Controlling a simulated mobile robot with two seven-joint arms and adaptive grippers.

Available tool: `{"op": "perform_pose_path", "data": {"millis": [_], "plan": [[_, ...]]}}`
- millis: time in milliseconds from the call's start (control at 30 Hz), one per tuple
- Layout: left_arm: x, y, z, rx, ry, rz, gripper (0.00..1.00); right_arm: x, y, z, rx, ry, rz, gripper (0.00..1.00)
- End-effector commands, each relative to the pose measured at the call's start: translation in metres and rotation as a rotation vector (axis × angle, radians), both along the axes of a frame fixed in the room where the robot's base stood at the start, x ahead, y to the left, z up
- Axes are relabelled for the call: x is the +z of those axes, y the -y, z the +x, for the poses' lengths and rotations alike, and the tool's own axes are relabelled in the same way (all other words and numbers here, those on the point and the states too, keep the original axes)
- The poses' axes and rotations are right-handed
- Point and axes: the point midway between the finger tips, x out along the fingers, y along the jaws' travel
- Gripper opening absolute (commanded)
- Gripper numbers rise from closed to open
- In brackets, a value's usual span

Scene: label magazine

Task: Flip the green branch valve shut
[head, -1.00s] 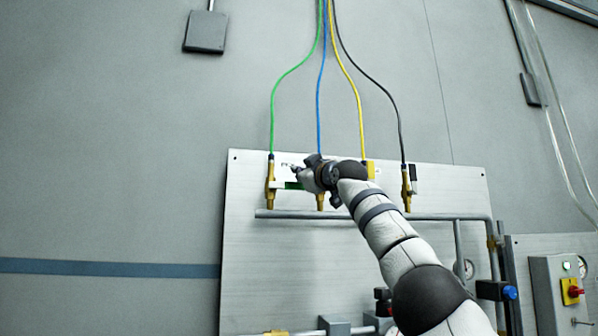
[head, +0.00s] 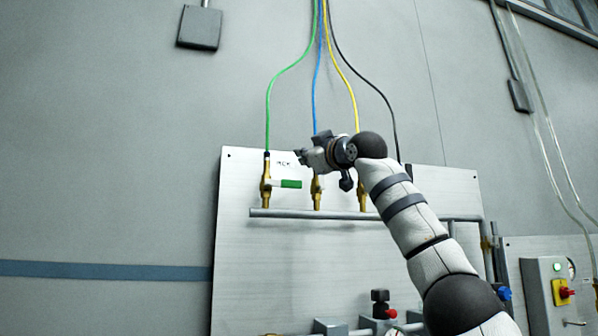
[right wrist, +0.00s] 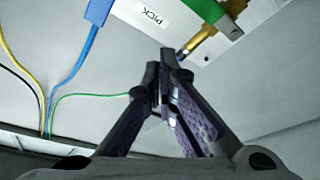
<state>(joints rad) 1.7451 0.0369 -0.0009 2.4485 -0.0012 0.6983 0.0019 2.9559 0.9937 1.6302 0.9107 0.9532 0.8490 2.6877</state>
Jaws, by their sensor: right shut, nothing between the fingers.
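The green branch valve (head: 266,187) is the leftmost upright brass valve on the panel, below the green hose. Its green handle (head: 289,184) points right, level and crosswise to the valve body. In the right wrist view the green handle (right wrist: 224,14) shows at the top, beside the brass body (right wrist: 205,37). My right gripper (head: 301,156) is above and right of this handle, apart from it, in front of the panel's top edge. Its fingers (right wrist: 160,88) are shut and empty. My left gripper is not in view.
Brass valves with blue (head: 314,100) and yellow (head: 352,105) hoses stand right of the green one, partly behind my right arm. A grey horizontal pipe (head: 290,213) runs below them. A label reading PICK (right wrist: 152,15) is near the green valve.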

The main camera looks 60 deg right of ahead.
Motion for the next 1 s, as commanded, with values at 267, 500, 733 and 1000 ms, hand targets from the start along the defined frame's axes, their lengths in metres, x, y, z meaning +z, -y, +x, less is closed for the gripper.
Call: {"op": "perform_pose_path", "data": {"millis": [267, 500, 733, 1000], "plan": [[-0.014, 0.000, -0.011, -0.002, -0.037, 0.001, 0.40, -0.016, -0.027, -0.029, 0.001, -0.003, -0.002, 0.00], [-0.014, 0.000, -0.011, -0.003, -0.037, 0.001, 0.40, -0.015, -0.030, -0.035, 0.001, 0.001, -0.001, 0.00], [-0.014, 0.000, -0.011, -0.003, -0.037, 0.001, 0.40, -0.015, -0.030, -0.035, 0.001, 0.001, -0.001, 0.00], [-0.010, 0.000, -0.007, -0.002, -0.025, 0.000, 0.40, -0.035, -0.103, 0.041, -0.061, -0.239, -0.388, 0.00]]}}
